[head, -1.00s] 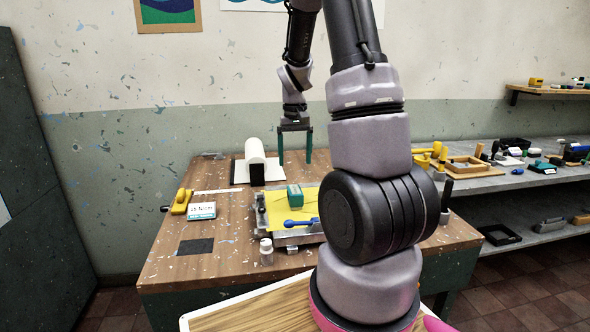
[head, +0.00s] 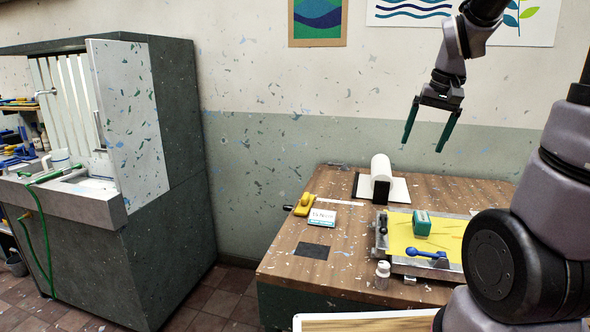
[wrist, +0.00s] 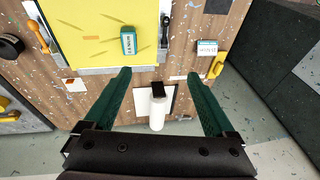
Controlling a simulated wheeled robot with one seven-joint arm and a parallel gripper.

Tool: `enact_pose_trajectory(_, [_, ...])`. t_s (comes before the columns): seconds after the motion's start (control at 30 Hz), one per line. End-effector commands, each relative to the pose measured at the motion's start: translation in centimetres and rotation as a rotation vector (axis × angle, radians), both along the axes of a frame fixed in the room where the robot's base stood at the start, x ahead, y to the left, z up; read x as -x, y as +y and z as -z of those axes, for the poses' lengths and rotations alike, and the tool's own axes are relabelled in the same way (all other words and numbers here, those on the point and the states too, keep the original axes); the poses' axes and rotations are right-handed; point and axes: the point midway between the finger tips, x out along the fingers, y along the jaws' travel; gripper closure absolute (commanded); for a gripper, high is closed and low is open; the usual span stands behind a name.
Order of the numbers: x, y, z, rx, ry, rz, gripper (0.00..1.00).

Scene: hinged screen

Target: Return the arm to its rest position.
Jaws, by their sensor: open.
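My gripper (head: 430,124) hangs in the air in the head view, high over the back of the wooden table (head: 345,235), in front of the wall. Its two green fingers are apart, with nothing between them. In the wrist view the open fingers (wrist: 163,100) point toward the table from above. The white roll with a black end (wrist: 157,112) shows between them, well below. My arm enters from the right side of the head view, raised and bent.
A grey sink cabinet (head: 172,250) stands at left, with bare floor between.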

Motion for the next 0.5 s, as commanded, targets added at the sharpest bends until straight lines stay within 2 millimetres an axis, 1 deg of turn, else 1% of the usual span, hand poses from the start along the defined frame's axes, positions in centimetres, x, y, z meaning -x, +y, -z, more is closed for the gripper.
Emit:
enact_pose_trajectory(0.03, [1.5,1.0,-1.8,-0.012,-0.046,0.002,0.10])
enact_pose_trajectory(0.1, [3.4,2.1,-3.5,-0.029,-0.099,0.007,0.10])
enact_pose_trajectory(0.2, [6.3,3.6,-5.6,-0.052,-0.170,0.013,0.10])
enact_pose_trajectory(0.3, [8.9,4.8,-7.0,-0.072,-0.234,0.017,0.10])
enact_pose_trajectory(0.4, [11.0,5.7,-7.9,-0.089,-0.281,0.023,0.10])
enact_pose_trajectory(0.5, [12.3,6.2,-8.2,-0.098,-0.312,0.024,0.10])
